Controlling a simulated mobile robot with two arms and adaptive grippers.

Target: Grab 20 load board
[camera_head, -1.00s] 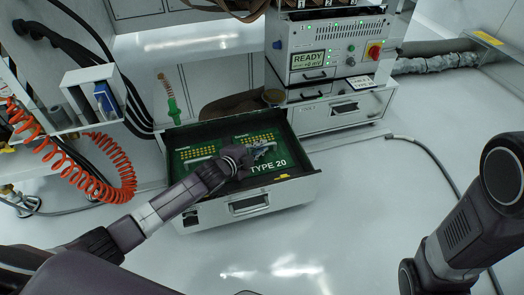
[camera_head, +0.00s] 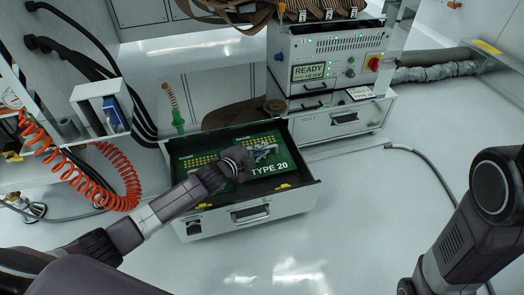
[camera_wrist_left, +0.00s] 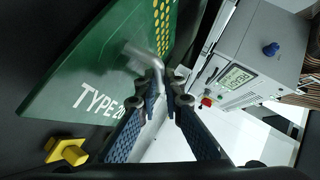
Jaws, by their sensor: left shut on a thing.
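The green load board (camera_head: 205,166), marked TYPE 20 with rows of gold contacts, is in the open drawer (camera_head: 215,225) and looks raised off its dark floor.
A tester box with a READY display (camera_head: 309,72) and a red button stands behind the drawer. A closed drawer (camera_head: 340,120) is at its right. An orange coiled hose (camera_head: 118,175) hangs at the left. A cable crosses the clear floor at right.

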